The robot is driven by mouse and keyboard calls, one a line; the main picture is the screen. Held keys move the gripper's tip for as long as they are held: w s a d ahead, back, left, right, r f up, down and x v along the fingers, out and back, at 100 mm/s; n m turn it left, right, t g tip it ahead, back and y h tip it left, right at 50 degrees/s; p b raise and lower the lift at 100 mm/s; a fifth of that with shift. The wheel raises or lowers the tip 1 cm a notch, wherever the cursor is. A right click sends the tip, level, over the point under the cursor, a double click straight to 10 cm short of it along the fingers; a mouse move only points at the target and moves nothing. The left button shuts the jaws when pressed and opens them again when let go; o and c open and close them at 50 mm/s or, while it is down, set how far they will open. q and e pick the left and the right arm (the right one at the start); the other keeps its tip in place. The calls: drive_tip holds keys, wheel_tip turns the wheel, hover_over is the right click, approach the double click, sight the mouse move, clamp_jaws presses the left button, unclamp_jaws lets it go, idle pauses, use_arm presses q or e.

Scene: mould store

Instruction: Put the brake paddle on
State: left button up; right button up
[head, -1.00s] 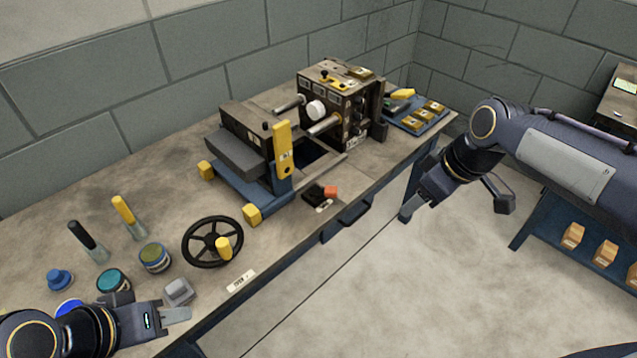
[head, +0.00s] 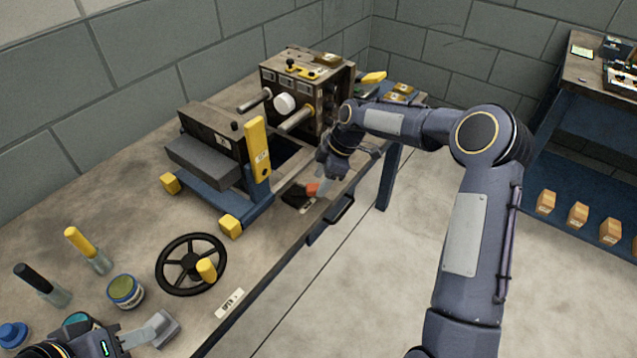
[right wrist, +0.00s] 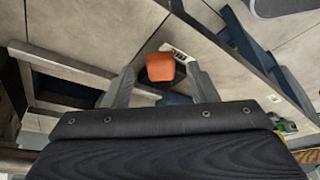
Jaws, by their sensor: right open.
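The brake paddle (head: 312,189) is a small orange-red block on a black base (head: 296,199) near the bench's front edge, in front of the machine. It also shows in the right wrist view (right wrist: 160,67), between and beyond the fingertips. My right gripper (head: 323,184) is just over it, fingers pointing down, partly hiding it in the head view. In the right wrist view the gripper (right wrist: 163,82) is open, a finger on each side of the paddle with gaps. My left gripper (head: 160,330) is low at the left, beside a small grey block; its jaws are unclear.
The machine (head: 307,95) with a yellow upright lever (head: 257,150) stands behind the paddle. A black handwheel (head: 168,270), a jar (head: 125,291) and yellow- and black-handled tools stand to the left. A drawer handle (head: 339,208) juts from the bench front. Open floor lies to the right.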

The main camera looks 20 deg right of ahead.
drive_tip(key=shift+x, duration=1)
drive_tip(key=shift+c, duration=0.4)
drive_tip(key=c, duration=0.9)
drive_tip(key=shift+s, duration=0.1)
